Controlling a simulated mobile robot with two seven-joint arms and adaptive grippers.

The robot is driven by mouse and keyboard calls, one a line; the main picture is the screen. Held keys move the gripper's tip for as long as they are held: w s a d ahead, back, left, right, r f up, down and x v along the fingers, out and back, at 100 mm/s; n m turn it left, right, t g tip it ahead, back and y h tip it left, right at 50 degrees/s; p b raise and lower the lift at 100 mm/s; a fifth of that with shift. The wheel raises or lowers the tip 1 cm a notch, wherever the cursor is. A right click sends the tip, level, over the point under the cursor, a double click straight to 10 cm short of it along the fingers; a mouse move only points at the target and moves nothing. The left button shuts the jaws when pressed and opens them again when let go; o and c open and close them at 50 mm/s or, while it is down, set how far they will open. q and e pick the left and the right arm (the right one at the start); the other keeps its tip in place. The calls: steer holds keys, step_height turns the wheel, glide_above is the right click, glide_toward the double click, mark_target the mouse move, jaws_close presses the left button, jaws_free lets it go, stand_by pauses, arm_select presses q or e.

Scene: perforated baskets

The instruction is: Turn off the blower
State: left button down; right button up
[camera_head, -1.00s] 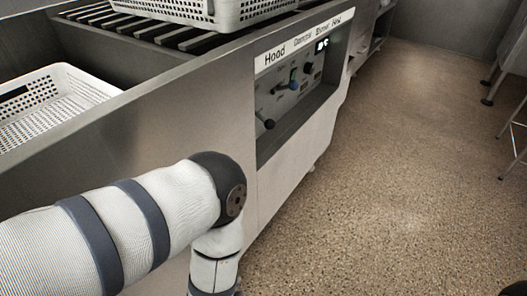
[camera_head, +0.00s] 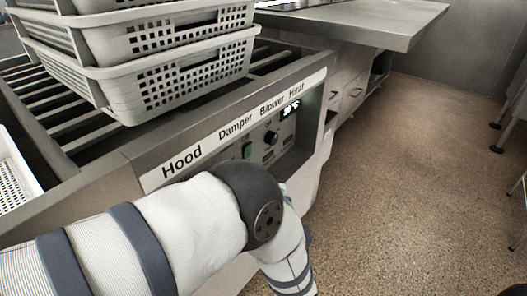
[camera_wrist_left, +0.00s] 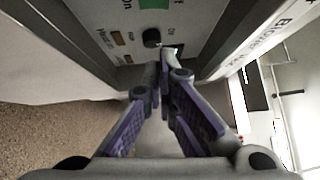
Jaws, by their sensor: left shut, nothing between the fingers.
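The control panel (camera_head: 262,146) sits recessed in the steel counter's front, under a strip lettered Hood, Damper, Blower, Heat (camera_head: 235,125). It carries a green switch (camera_head: 247,150) and a black knob (camera_head: 271,137). In the left wrist view the green switch (camera_wrist_left: 154,4) is cut by the top edge, with "On" beside it, and the black knob (camera_wrist_left: 152,37) is below it. My left gripper (camera_wrist_left: 164,62) is shut and empty, its tips close to the panel below the knob; contact cannot be told. In the head view my arm hides this gripper and the panel's left part.
Stacked perforated baskets (camera_head: 150,62) stand on the roller rack above the panel. Another white basket (camera_head: 14,185) is at the left edge. The speckled floor (camera_head: 400,200) to the right is open.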

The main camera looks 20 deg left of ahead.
mark_target(248, 151)
arm_select(q)
steer(key=shift+s, duration=0.15)
arm_select(e)
steer(key=shift+s+a, duration=0.1)
steer(key=shift+s, duration=0.05)
arm_select(q)
steer(key=s+a+b+x, duration=0.1)
steer(key=b+x, duration=0.3)
steer(key=x, duration=0.9)
steer(key=shift+a, duration=0.75)
arm_select(e)
steer(key=f, duration=0.1)
steer(key=s+f, duration=0.1)
steer(key=f, duration=0.1)
steer(key=shift+s+f+g, duration=0.1)
steer(key=shift+f+g, duration=0.1)
steer(key=shift+g, duration=0.1)
arm_select(q)
steer(key=shift+r, duration=0.1)
